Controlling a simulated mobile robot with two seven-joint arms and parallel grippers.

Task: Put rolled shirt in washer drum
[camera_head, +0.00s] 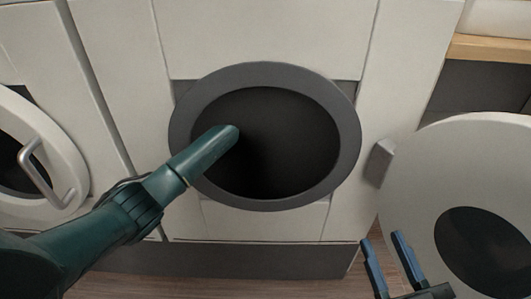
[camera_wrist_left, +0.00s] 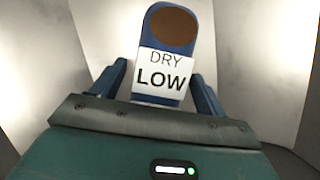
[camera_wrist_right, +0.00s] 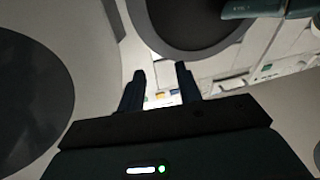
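The rolled shirt (camera_wrist_left: 165,75) is blue with a brown rounded patch and a white label reading "DRY LOW". It shows between the fingers of my left gripper (camera_wrist_left: 162,85), which look shut on it; small gaps by the label make the contact hard to judge. In the head view my left arm reaches into the dark washer drum (camera_head: 285,140), inside its grey ring (camera_head: 349,140); the fingertips and shirt are hidden there. My right gripper (camera_head: 388,252) is open and empty at the lower right, also seen in the right wrist view (camera_wrist_right: 161,75).
The round white washer door (camera_head: 425,165) with a dark window hangs open at the right, close to my right gripper. Another white machine's door (camera_head: 65,175) with a metal handle is at the left. A wooden shelf edge (camera_head: 490,48) is at the upper right.

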